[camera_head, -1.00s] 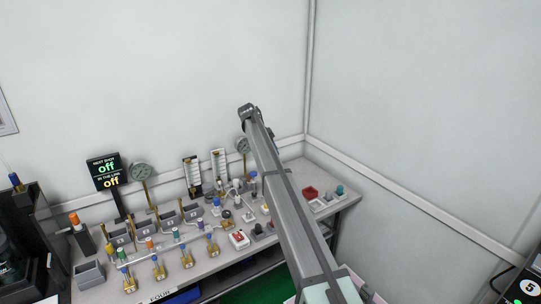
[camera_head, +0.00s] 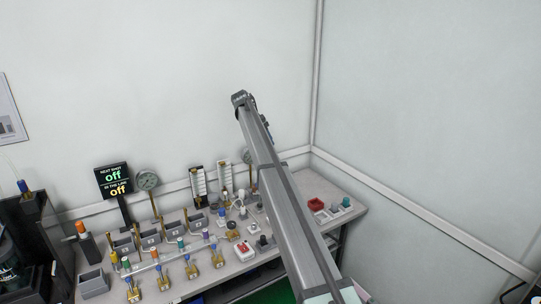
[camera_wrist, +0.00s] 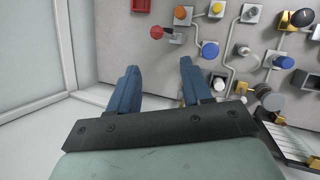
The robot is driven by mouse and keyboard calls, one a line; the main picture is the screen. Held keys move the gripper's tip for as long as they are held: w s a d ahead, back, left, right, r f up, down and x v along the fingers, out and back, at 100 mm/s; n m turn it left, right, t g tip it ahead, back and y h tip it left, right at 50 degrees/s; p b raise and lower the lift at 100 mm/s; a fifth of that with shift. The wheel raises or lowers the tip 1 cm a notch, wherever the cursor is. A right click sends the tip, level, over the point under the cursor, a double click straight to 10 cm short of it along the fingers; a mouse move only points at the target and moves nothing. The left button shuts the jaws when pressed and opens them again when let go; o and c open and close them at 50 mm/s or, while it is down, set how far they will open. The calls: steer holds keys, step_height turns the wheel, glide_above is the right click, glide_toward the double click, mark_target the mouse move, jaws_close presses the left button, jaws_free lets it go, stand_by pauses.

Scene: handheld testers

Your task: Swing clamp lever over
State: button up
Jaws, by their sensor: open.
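In the wrist view, a small lever with a red knob (camera_wrist: 157,32) sticks out to the left from a grey fitting on the bench panel. It looks like the clamp lever, but I cannot be sure. My gripper (camera_wrist: 158,68) is open, with two blue fingers spread wide and nothing between them. The red knob appears beyond the fingertips, roughly in line with the gap and apart from both fingers. In the head view my arm crosses the bench, and the gripper cannot be made out there.
The bench (camera_head: 205,268) carries gauges (camera_head: 148,181), valves with coloured caps and grey bins. A blue knob (camera_wrist: 209,49) sits just beyond the right finger. A red tray (camera_head: 316,203) lies right of my arm. Walls close the corner behind.

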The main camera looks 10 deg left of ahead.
steer(key=v, duration=0.3)
stand_by(0.4)
